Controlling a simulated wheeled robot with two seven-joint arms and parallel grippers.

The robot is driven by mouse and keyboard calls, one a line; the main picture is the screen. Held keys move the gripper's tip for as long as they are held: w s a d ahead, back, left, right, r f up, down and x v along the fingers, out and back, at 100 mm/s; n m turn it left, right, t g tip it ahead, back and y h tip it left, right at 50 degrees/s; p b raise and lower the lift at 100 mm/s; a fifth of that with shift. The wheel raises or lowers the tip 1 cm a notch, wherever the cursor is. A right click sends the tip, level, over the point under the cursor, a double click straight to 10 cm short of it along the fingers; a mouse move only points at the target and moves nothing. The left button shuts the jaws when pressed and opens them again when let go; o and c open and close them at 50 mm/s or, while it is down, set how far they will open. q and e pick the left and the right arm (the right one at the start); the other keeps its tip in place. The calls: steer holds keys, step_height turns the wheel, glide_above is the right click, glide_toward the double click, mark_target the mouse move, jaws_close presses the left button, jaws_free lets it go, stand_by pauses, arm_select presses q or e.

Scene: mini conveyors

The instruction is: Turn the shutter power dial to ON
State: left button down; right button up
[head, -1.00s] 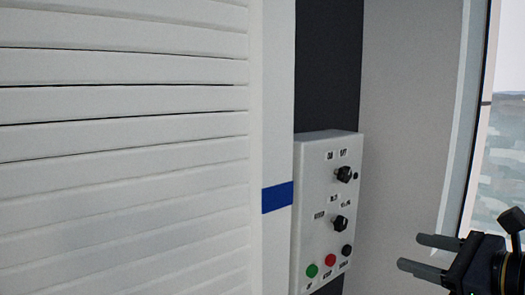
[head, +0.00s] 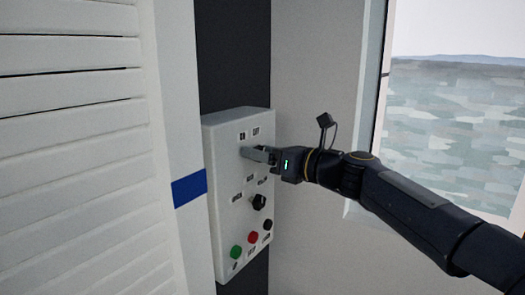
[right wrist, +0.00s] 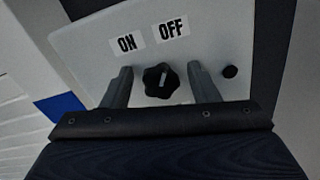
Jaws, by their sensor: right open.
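The black shutter power dial (right wrist: 161,81) shows in the right wrist view below the ON label (right wrist: 127,43) and the OFF label (right wrist: 171,28). A pale mark is on its face, but I cannot tell surely which label it points to. My right gripper (right wrist: 161,74) is open, with one finger on each side of the dial and a gap on both sides. In the head view, the right gripper (head: 252,154) is at the upper part of the white control box (head: 222,215) and hides the dial. My left gripper is not in view.
A second black knob (head: 259,202) sits lower on the box, above a green button (head: 236,252), a red button (head: 253,238) and a black one (head: 267,224). A white slatted shutter (head: 70,160) is at left. A window (head: 455,120) is at right.

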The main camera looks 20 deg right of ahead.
steer(key=c, duration=1)
steer(key=shift+o, duration=0.2)
steer(key=shift+f+n+b, duration=0.1)
steer(key=shift+n+b, duration=0.2)
steer(key=shift+n, duration=0.1)
steer(key=n+b, duration=0.2)
steer(key=n, duration=0.1)
steer(key=n+b, duration=0.2)
steer(key=n, duration=0.2)
steer(key=n+b, duration=0.2)
steer(key=n, duration=0.2)
steer(key=shift+s+a, duration=0.1)
steer(key=shift+a, duration=0.15)
steer(key=shift+n, duration=0.3)
steer(key=o, duration=1)
steer(key=shift+c, duration=0.2)
